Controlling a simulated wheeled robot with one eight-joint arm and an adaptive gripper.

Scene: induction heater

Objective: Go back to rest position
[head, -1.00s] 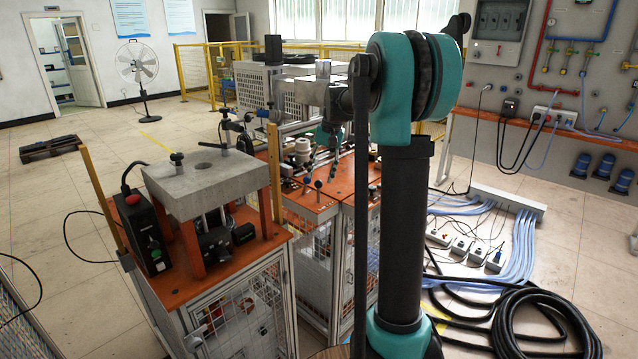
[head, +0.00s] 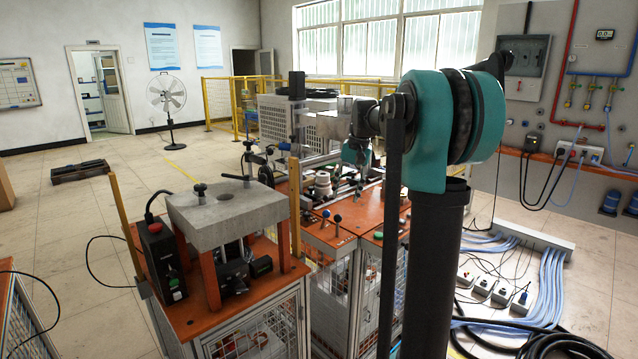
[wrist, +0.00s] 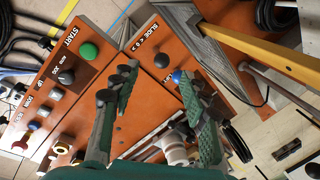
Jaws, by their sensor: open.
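My gripper (wrist: 155,95) is open in the wrist view, its two dark green fingers apart with nothing between them. Behind them is an orange control panel (wrist: 58,75) marked START and SLIDE, with a green button (wrist: 88,51) and a blue knob (wrist: 177,77). In the head view my gripper (head: 356,155) is small and partly hidden by my arm, above the orange-topped machine bench (head: 330,238).
A press with a grey top plate (head: 225,212) stands on an orange cabinet at front left. A post (head: 295,210) rises between it and the bench. Black hoses (head: 535,335) and power strips (head: 500,289) lie on the floor at right. Open floor is at left.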

